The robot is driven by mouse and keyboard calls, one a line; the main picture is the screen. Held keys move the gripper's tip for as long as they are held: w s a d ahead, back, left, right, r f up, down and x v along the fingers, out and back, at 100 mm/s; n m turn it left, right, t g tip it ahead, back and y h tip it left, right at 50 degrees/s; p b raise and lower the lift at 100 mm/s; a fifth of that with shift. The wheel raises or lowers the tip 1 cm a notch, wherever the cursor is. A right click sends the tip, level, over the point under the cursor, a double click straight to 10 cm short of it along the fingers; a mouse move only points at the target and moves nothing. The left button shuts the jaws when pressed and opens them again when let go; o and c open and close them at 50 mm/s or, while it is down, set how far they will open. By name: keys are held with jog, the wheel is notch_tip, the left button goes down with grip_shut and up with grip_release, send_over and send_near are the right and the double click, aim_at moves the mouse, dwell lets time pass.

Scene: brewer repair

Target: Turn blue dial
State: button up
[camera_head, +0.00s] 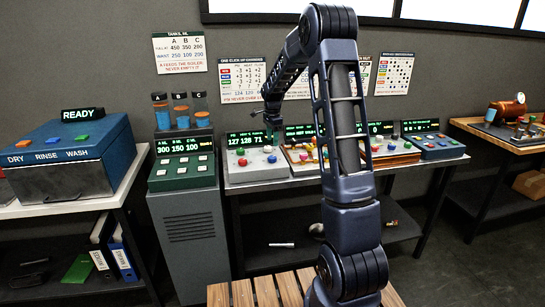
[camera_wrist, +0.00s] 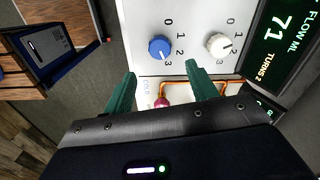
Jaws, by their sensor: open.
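The blue dial (camera_wrist: 159,47) is on a white panel in the wrist view, with marks 0 to 3 along its right side. I cannot clearly tell which mark it points at. My gripper (camera_wrist: 160,69) is open, its two green fingers apart and empty. The fingertips sit just below the dial in the picture, one to each side; I see no contact. In the head view my gripper (camera_head: 272,118) hangs above the white console (camera_head: 255,174), whose display reads 127, 128, 71.
A white dial (camera_wrist: 218,44) with its own marks is close to the right of the blue dial. A display (camera_wrist: 284,30) reads 71 and "TURNS 2". A pink knob (camera_wrist: 161,103) and orange piping lie beyond the panel edge. More consoles (camera_head: 430,145) stand along the bench.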

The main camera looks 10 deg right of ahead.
aim_at(273, 156)
notch_tip(273, 156, down, 9)
jog(key=shift+f, duration=0.15)
dwell(0.4)
jog(key=c, duration=1)
